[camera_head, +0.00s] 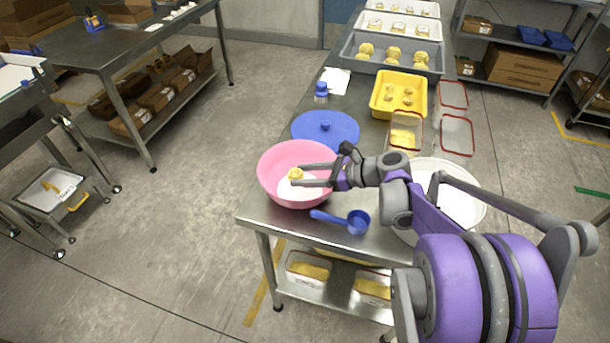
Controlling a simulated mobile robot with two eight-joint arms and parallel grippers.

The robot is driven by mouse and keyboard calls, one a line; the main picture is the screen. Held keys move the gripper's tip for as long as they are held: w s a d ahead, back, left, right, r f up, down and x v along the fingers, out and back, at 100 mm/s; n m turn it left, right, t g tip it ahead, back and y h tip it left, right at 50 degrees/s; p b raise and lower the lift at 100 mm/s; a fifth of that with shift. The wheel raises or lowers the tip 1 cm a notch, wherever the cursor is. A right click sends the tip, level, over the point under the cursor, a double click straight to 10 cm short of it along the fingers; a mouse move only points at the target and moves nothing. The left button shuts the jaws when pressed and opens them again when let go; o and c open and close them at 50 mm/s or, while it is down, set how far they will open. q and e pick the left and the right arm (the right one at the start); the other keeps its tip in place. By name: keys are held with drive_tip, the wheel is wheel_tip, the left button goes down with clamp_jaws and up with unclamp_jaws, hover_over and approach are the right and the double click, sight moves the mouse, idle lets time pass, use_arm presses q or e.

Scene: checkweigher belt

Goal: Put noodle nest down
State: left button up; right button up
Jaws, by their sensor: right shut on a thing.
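My right gripper (301,178) reaches in from the right over the pink bowl (273,160). It is shut on a small yellow noodle nest (295,174), which is held at the fingertips above or just inside the bowl. I cannot tell whether the nest touches the white contents (290,192) of the bowl. The bowl stands at the near left corner of the steel table (330,233). My left gripper is not in view.
A blue scoop (352,220) lies in front of the bowl. A blue lid (325,128) lies behind it. A white tub (462,207) stands right, partly behind my arm. Clear red-rimmed containers (457,136), a yellow tray (383,106) and a grey tray of nests (353,58) stand farther back.

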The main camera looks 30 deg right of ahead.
drive_tip(key=shift+f+b, duration=0.5)
drive_tip(key=shift+f, duration=0.1)
drive_tip(key=o, duration=1.3)
drive_tip(key=shift+r, duration=0.25)
drive_tip(key=shift+s+d+r+p, duration=0.35)
drive_tip(key=shift+r+p, duration=0.25)
drive_tip(key=shift+r, duration=0.05)
drive_tip(key=v, duration=1.1)
